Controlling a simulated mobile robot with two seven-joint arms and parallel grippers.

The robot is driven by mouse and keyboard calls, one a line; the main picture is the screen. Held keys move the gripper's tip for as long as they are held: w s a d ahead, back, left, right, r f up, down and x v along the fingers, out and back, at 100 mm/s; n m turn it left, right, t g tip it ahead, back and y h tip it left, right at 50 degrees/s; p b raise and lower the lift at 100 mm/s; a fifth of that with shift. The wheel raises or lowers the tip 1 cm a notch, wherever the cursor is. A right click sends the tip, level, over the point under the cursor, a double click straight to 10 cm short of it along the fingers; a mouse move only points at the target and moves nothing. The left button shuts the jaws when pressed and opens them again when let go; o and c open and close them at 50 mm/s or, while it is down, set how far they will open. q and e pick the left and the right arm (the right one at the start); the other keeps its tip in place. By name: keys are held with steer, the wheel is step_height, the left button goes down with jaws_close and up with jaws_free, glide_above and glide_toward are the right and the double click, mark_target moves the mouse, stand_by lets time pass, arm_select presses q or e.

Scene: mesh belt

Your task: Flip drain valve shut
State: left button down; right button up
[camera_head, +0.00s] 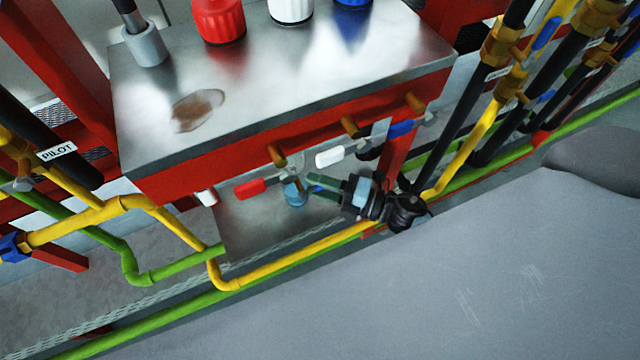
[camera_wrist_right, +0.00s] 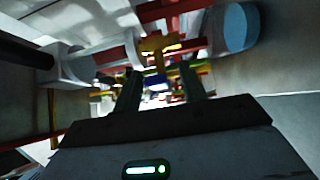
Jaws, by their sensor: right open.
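Three valve handles stick out under the front of the steel-topped red cabinet: a red handle (camera_head: 249,188), a white handle (camera_head: 329,157) and a blue handle (camera_head: 401,128). Brass fittings sit above them. No label shows which one is the drain valve. My right gripper (camera_head: 317,186) is open below the white handle and to the right of the red one, its fingers pointing left near a small light-blue cup (camera_head: 295,193). My left gripper is not in view.
Yellow pipe (camera_head: 290,262) and green pipe (camera_head: 150,325) run low in front of the cabinet (camera_head: 290,95). Black and yellow pipes with brass valves stand at right. A pipe tagged PILOT (camera_head: 57,152) is at left.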

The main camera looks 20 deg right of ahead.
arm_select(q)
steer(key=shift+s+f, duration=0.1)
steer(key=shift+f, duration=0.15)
arm_select(e)
steer(key=v, duration=0.7)
steer(key=shift+s+d, duration=0.3)
steer(key=s+f+m+g+h, duration=0.2)
steer(key=s+f+m+h, duration=0.2)
steer(key=s+m, duration=0.55)
steer(key=s+f+m+g+h, duration=0.2)
steer(key=s+f+m+h, duration=0.15)
steer(key=s+m, duration=0.55)
steer(key=s+f+m+g+h, duration=0.2)
steer(key=s+f+m+h, duration=0.2)
steer(key=s+m, duration=0.5)
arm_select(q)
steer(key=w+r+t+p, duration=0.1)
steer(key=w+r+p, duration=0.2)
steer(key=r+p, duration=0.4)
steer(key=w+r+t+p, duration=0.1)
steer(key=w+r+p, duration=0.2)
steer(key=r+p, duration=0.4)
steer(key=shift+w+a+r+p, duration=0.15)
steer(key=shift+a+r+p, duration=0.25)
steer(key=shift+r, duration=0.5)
arm_select(e)
steer(key=w+r+n+t, duration=0.2)
steer(key=w+r, duration=0.2)
steer(key=r, duration=1.2)
steer(key=shift+w, duration=0.2)
